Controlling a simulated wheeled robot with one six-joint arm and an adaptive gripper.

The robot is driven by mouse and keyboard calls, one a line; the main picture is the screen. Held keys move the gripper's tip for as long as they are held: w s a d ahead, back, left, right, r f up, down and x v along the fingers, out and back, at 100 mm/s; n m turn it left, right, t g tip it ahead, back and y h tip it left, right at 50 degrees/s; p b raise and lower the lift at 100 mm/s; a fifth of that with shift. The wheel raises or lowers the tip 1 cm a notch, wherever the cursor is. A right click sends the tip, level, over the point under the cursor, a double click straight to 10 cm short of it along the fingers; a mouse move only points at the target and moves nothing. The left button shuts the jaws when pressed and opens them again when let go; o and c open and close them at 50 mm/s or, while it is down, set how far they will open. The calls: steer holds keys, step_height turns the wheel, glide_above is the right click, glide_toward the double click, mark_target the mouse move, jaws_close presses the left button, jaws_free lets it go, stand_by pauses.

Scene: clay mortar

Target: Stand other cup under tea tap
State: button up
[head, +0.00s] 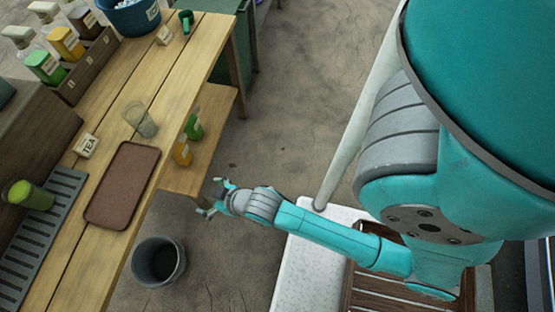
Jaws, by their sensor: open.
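A clear, empty-looking cup (140,120) stands on the wooden counter, beyond the brown tray (122,185). A cup-like cylinder with green contents (30,195) is at the left edge, at the upper end of the slatted grey drip grate (42,235). A small block marked TEA (86,146) sits near a brown box (38,122) on the counter. I cannot make out the tea tap itself. My gripper (207,199) is open and empty, out over the floor right of the counter, apart from both cups.
A grey bin (158,264) stands on the floor below my gripper. A lower shelf (214,110) holds a green and an orange container. Pump bottles in a crate (87,66), a blue bucket (130,18) and a green scoop (186,20) are at the back. The floor beyond is clear.

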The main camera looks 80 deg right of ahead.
steer(key=s+a+r+t, duration=0.1)
steer(key=s+r, duration=0.1)
steer(key=s, duration=0.4)
steer(key=s+a+r+t, duration=0.1)
steer(key=s+a+r, duration=0.1)
steer(key=s, duration=0.5)
steer(key=shift+s+a+r+n+t+y, duration=0.15)
steer(key=shift+s+r+n+t+y, duration=0.2)
steer(key=shift+r, duration=0.3)
steer(key=shift+o, duration=0.6)
steer(key=s+a+r+t, duration=0.1)
steer(key=s+r+t, duration=0.1)
steer(key=s+r, duration=0.7)
steer(key=shift+a+r+n+y, duration=0.15)
steer(key=shift+r+n+y, duration=0.2)
steer(key=shift+r+n, duration=0.1)
